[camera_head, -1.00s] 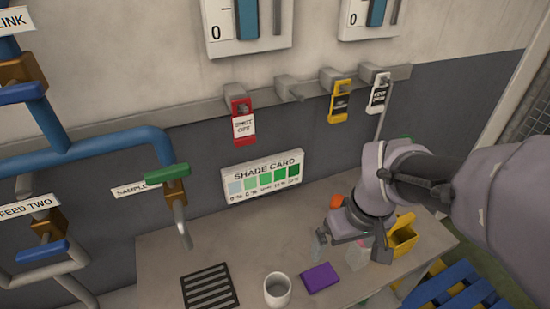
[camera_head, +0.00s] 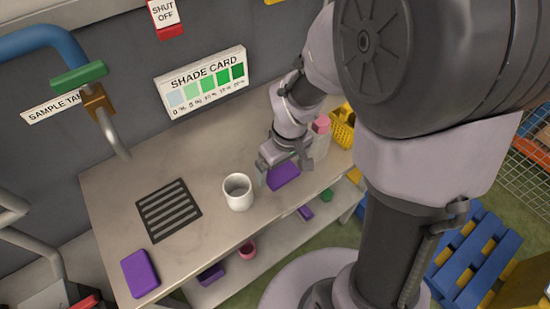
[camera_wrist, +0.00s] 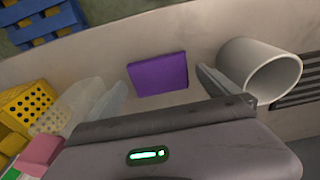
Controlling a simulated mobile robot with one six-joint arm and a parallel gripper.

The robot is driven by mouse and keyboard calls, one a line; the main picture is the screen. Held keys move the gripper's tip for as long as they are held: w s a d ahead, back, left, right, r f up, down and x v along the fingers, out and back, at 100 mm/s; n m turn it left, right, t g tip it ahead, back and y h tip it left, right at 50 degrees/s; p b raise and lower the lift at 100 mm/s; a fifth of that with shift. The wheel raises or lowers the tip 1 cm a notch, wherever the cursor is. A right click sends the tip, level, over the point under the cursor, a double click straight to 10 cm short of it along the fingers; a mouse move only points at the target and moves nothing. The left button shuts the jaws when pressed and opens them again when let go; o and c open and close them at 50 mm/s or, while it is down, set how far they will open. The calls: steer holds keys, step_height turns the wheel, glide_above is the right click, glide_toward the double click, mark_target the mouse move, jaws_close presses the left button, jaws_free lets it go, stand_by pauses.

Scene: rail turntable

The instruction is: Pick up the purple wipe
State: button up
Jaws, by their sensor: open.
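The purple wipe (camera_head: 284,176) lies flat on the bench, right of the white mug (camera_head: 238,192). My gripper (camera_head: 283,160) is over its far side, pointing down, and partly covers it. In the wrist view the wipe (camera_wrist: 158,74) shows whole as a purple rectangle, between and beyond the spread fingers of my gripper (camera_wrist: 163,90). The gripper is open and empty. A second, similar purple piece (camera_head: 140,273) lies at the bench's front left. I cannot tell the exact height of the fingers over the wipe.
The mug (camera_wrist: 258,72) is close beside the right finger in the wrist view. A clear bottle with a pink cap (camera_head: 321,126) and a yellow basket (camera_head: 342,127) stand right of my gripper. A black slatted grate (camera_head: 168,210) lies left. A lower shelf holds small items.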

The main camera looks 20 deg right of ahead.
mark_target(281, 173)
steer(key=shift+w+f, duration=0.1)
steer(key=shift+f, duration=0.45)
steer(key=shift+r, duration=0.2)
steer(key=shift+c, duration=0.7)
steer(key=c, duration=1.3)
steer(key=shift+o, duration=0.2)
steer(key=shift+r+p, duration=0.25)
steer(key=shift+p, duration=0.05)
step_height(281, 173, up, 4)
steer(key=shift+f+p, duration=0.15)
steer(key=shift+p, duration=1.05)
steer(key=s+a, duration=0.1)
steer(key=s, duration=0.4)
steer(key=s+a+p, duration=0.1)
steer(key=s, duration=0.1)
steer(key=shift+s+a, duration=0.25)
steer(key=shift+a, duration=0.05)
steer(key=s+b, duration=0.1)
steer(key=b, duration=0.1)
steer(key=s+a+f+b, duration=0.1)
steer(key=b, duration=0.2)
steer(key=shift+s, duration=0.1)
steer(key=s+a+r+b, duration=0.1)
steer(key=s+b, duration=0.3)
steer(key=s, duration=0.1)
steer(key=shift+s+a+r, duration=0.3)
steer(key=shift+a+r, duration=0.05)
steer(key=shift+r, duration=0.05)
